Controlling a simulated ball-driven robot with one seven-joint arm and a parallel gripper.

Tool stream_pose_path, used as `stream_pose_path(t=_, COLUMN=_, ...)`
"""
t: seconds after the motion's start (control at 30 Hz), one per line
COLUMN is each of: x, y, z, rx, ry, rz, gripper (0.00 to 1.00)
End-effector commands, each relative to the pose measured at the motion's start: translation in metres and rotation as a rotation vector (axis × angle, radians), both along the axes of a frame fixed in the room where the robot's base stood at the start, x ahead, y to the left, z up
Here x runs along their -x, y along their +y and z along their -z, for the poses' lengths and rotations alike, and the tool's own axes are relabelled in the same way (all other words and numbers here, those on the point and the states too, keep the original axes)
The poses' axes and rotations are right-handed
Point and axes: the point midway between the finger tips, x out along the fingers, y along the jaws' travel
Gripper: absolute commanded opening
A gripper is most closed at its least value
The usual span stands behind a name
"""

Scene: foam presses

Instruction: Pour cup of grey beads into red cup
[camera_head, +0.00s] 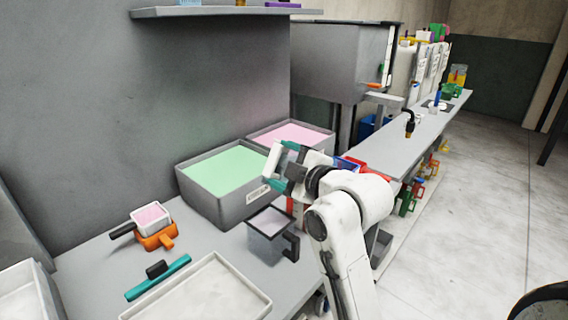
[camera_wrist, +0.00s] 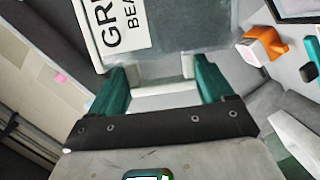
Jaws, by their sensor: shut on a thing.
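My gripper (camera_head: 281,166) is up in front of the green bin. Its teal fingers, also in the wrist view (camera_wrist: 160,88), are shut on a pale part of a grey labelled container (camera_wrist: 205,30). Its white label reads "GR…" over "BEA…", the rest cut off. I take it for the cup of grey beads; its contents are hidden. A square cup with a black handle (camera_head: 268,228) and pale contents stands upright on the table below my gripper. A red patch (camera_head: 291,206) shows beside my arm; I cannot tell whether it is the red cup.
The bin of green beads (camera_head: 200,203) and a bin of pink beads (camera_head: 322,146) stand along the wall. An orange item (camera_head: 160,241) with a pink-filled cup (camera_head: 150,216), a teal tool (camera_head: 160,280) and a white tray (camera_head: 250,296) are at left and front.

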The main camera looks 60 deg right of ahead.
Motion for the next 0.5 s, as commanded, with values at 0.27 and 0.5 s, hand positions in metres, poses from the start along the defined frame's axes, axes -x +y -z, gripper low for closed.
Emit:
stream_pose_path(t=0.27, x=0.0000, y=-0.0005, z=-0.0032, rx=-0.031, ry=-0.007, rz=-0.001, gripper=0.49)
stream_pose_path(t=0.5, x=0.0003, y=-0.0012, z=-0.0048, rx=-0.057, ry=-0.012, rz=0.000, gripper=0.49)
